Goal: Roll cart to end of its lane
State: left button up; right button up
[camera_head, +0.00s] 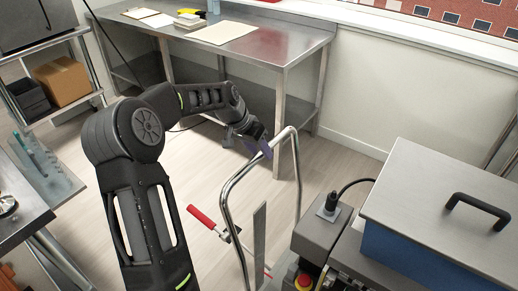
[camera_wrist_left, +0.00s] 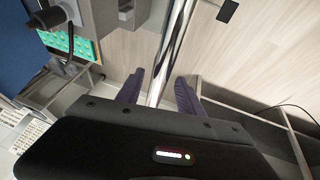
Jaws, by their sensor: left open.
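The cart's chrome push handle (camera_head: 238,180) rises as a bent tube in the middle of the head view. My left gripper (camera_head: 262,148) is at the top bar of this handle, with its purple fingers around the bar. In the left wrist view, the open fingers (camera_wrist_left: 160,92) stand on either side of the chrome bar (camera_wrist_left: 172,45), with gaps showing beside it. The cart's body is mostly hidden or out of frame in the head view. My right gripper is not in view.
A machine with a steel lid (camera_head: 430,205) and black handle stands at the right. A red-handled lever (camera_head: 203,218) is beside the push handle. A steel table (camera_head: 255,45) stands behind my arm. Bare floor (camera_head: 330,165) shows between table and machine. A shelf with a cardboard box (camera_head: 62,82) is at left.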

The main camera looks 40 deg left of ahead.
pick_arm(q)
jog(key=shift+c, duration=0.3)
grip_shut()
dwell(1.1)
